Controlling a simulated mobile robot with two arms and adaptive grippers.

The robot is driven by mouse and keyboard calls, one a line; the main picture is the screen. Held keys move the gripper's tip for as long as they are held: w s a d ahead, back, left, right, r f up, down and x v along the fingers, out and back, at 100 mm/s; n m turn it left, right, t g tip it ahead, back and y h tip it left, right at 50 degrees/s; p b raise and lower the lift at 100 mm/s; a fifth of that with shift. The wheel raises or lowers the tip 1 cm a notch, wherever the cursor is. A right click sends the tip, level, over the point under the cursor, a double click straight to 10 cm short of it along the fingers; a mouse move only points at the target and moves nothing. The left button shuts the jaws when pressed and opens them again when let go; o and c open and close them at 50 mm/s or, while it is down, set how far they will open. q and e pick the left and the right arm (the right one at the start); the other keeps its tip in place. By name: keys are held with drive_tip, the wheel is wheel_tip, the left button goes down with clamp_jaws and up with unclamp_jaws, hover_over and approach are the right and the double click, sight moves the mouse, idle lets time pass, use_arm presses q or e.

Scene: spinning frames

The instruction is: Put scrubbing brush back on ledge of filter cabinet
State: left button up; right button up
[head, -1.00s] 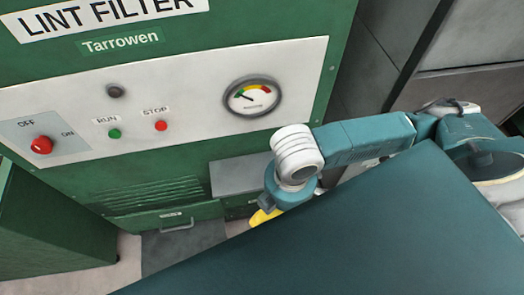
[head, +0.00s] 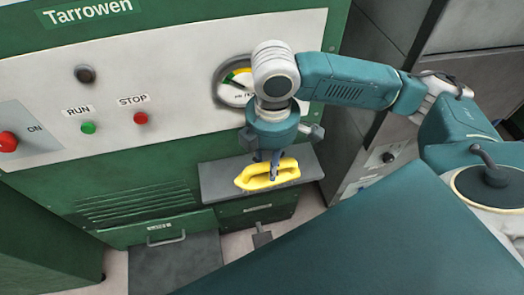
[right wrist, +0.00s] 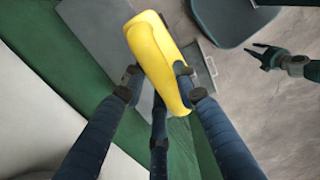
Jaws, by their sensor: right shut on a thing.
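The yellow scrubbing brush (head: 262,180) is in my right gripper (head: 273,170), whose fingers are shut on its handle. In the head view the brush lies across the grey ledge (head: 215,186) on the front of the green filter cabinet (head: 170,165). I cannot tell whether its underside touches the ledge. In the right wrist view the brush (right wrist: 160,62) sits between the fingers, with grey ledge surface behind it. My left gripper (right wrist: 264,56) is small at the right of that view, its fingers apart and empty, away from the brush.
The cabinet's panel carries a pressure gauge (head: 232,90), partly behind my right arm, a red STOP button (head: 141,118), a green RUN button (head: 88,128) and a red switch (head: 8,142). A grey box with a knob (head: 388,158) stands at right.

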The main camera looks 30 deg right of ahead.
drive_tip(key=w+d+p, duration=0.1)
drive_tip(key=w+d, duration=0.1)
drive_tip(key=w, duration=0.6)
drive_tip(key=f, duration=0.6)
drive_tip(key=shift+s+f+p, duration=0.15)
drive_tip(key=shift+s+p, duration=0.15)
drive_tip(key=shift+p, duration=0.05)
drive_tip(key=shift+w+f, duration=0.2)
drive_tip(key=shift+f, duration=0.15)
drive_tip(key=o, duration=1)
drive_tip(key=shift+f, duration=0.15)
